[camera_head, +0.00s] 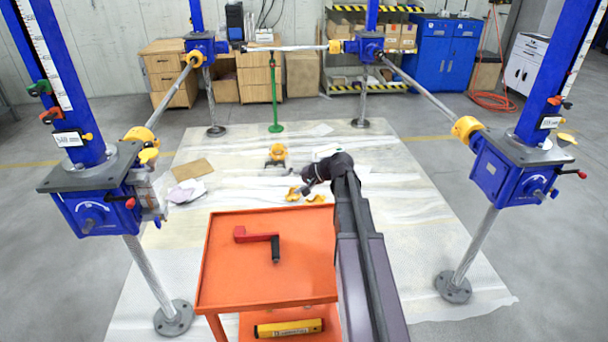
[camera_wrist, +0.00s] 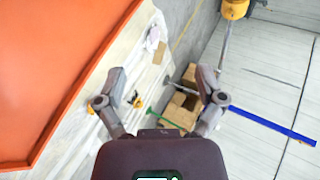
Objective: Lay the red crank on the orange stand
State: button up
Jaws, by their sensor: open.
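The red crank (camera_head: 259,237) lies on the top of the orange stand (camera_head: 230,280), left of the middle; it has a red grip and arm and a dark end piece. The orange stand also shows at the left of the wrist view (camera_wrist: 45,50), where no crank is visible. My gripper (camera_wrist: 163,75) is open and empty, its two fingers spread well apart beyond the stand's edge. In the head view my arm reaches past the right side of the stand, and its dark wrist is beyond the stand's far right corner. Nothing is between the fingers.
A yellow level (camera_head: 289,328) lies on the stand's lower shelf. Blue screw jacks stand at left (camera_head: 95,190) and right (camera_head: 515,175), joined by shafts to others behind. A green post (camera_head: 274,95) stands at the back. Papers and yellow parts lie on the floor sheet.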

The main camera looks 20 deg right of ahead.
jog(key=shift+s+d+r+m+t, duration=0.2)
jog(key=shift+d+r+t, duration=0.15)
jog(key=shift+d+r, duration=0.25)
jog(key=shift+s+d+r+m+t, duration=0.2)
jog(key=shift+d+r+t, duration=0.2)
jog(key=shift+d, duration=0.25)
jog(key=shift+s+d+r+m+t, duration=0.2)
jog(key=shift+d+r+t, duration=0.2)
jog(key=shift+d, duration=0.25)
jog(key=s+a+f+n+g+h+p, duration=0.1)
jog(key=s+a+f+n+g, duration=0.1)
jog(key=s+a+f+g, duration=0.3)
jog(key=s+a+n+g+h+p, duration=0.1)
jog(key=s+a+n, duration=0.15)
jog(key=a, duration=0.55)
jog(key=s+a+f+n+g+h, duration=0.1)
jog(key=s+a+n+g+h, duration=0.1)
jog(key=s, duration=0.4)
jog(key=s+a+f+n+g+h+p, duration=0.1)
jog(key=s+a+f+n+g+h, duration=0.1)
jog(key=s, duration=0.4)
jog(key=shift+a+n+h, duration=0.55)
jog(key=shift+a+h, duration=0.4)
jog(key=shift+h, duration=0.25)
